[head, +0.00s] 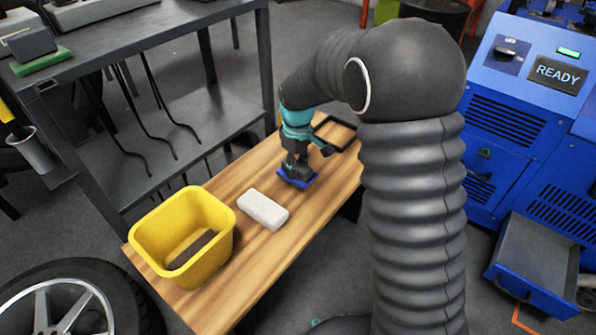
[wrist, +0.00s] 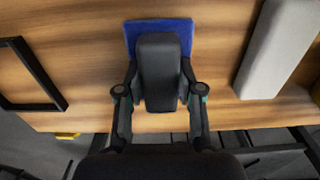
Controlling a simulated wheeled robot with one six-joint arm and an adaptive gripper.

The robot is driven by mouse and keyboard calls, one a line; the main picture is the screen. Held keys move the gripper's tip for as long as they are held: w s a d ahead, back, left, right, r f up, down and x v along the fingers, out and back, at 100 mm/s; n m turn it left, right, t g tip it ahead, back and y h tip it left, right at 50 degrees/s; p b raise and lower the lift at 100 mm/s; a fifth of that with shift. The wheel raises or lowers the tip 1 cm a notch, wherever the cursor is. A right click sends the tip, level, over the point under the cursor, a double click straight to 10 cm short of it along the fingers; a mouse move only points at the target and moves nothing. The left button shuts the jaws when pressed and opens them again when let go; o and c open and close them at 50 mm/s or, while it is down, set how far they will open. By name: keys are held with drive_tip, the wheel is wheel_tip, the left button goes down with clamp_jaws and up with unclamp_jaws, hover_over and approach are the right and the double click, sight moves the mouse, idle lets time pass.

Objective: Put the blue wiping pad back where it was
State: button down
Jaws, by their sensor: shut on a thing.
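The blue wiping pad (head: 298,180) has a flat blue base and a dark grey block handle. It is at the wooden bench top, between a white block and a black frame. My gripper (head: 296,166) points down over it. In the wrist view, the fingers of my gripper (wrist: 159,82) are shut on both sides of the handle, and the blue base of the pad (wrist: 160,24) shows beyond it. I cannot tell whether the pad touches the wood. The black rectangular frame (head: 346,125) lies flat and empty on the bench; it also shows in the wrist view (wrist: 42,75).
The white block (head: 263,209) lies on the bench (head: 236,290) near the pad. A yellow bin (head: 150,247) with a dark item inside stands at the bench's near end. A dark metal shelf unit (head: 190,95) borders the left. A blue machine with an open drawer (head: 540,270) stands right.

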sight(298, 165)
drive_tip(key=shift+f, duration=1.05)
drive_tip(key=shift+f, duration=0.15)
drive_tip(key=c, duration=0.7)
unclamp_jaws()
wheel_tip(298, 165, up, 12)
drive_tip(key=shift+r+p, duration=0.25)
drive_tip(key=shift+p, duration=0.35)
